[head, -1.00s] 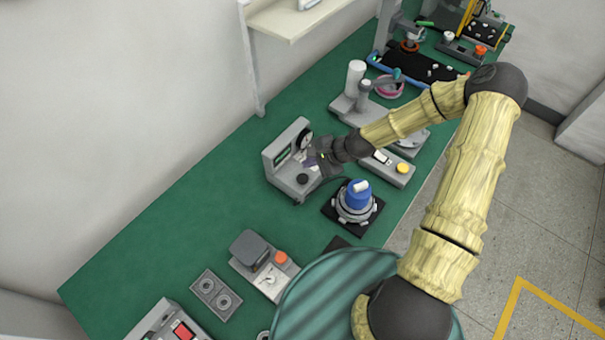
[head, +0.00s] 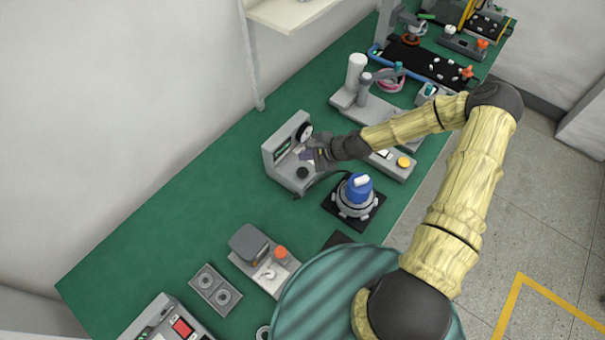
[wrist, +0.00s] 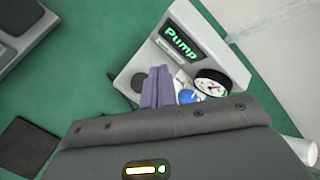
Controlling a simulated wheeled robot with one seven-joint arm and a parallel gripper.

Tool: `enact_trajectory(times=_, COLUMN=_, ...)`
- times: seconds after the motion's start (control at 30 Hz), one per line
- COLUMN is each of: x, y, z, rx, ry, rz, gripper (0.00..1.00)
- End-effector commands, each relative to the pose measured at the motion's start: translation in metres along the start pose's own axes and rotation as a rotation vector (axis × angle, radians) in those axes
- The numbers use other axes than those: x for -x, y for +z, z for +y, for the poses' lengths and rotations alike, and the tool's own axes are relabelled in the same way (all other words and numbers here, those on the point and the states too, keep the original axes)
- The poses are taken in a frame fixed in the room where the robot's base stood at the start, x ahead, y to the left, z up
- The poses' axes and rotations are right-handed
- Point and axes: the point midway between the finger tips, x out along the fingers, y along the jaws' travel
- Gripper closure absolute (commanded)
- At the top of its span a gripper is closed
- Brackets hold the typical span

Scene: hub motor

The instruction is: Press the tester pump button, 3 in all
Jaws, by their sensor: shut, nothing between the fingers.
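The tester pump (head: 290,150) is a grey unit with an upright panel and a dial gauge (head: 304,132). A dark round knob (head: 303,173) sits on its base. The wrist view shows its lit "Pump" display (wrist: 178,42) and the gauge again (wrist: 213,82). My gripper (head: 308,154) is over the unit's base, close to the panel. Its purple fingers (wrist: 158,88) are together and empty. They partly cover the dark knob (wrist: 138,82) in the wrist view. A small blue round part (wrist: 188,96) shows beside the fingers. Contact with a button cannot be made out.
A hub with a blue cap (head: 358,189) stands on a black pad, close to the right of the pump. A grey unit with a yellow button (head: 403,162) is behind it. A white-and-grey stand (head: 355,75) is farther back. The green bench (head: 165,215) is clear at left.

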Motion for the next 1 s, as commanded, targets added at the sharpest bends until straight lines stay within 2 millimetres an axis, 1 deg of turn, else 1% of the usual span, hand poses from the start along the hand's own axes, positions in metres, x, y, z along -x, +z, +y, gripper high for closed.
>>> enact_trajectory(times=0.03, x=-0.008, y=-0.006, z=0.006, rx=0.000, ry=0.001, rz=0.000, gripper=1.00)
enact_trajectory(times=0.4, x=-0.036, y=-0.026, z=0.026, rx=-0.001, ry=0.000, rz=0.000, gripper=1.00)
enact_trajectory(times=0.53, x=-0.039, y=-0.029, z=0.029, rx=-0.001, ry=0.000, rz=0.000, gripper=1.00)
enact_trajectory(times=1.0, x=-0.039, y=-0.029, z=0.028, rx=-0.001, ry=0.000, rz=0.000, gripper=1.00)
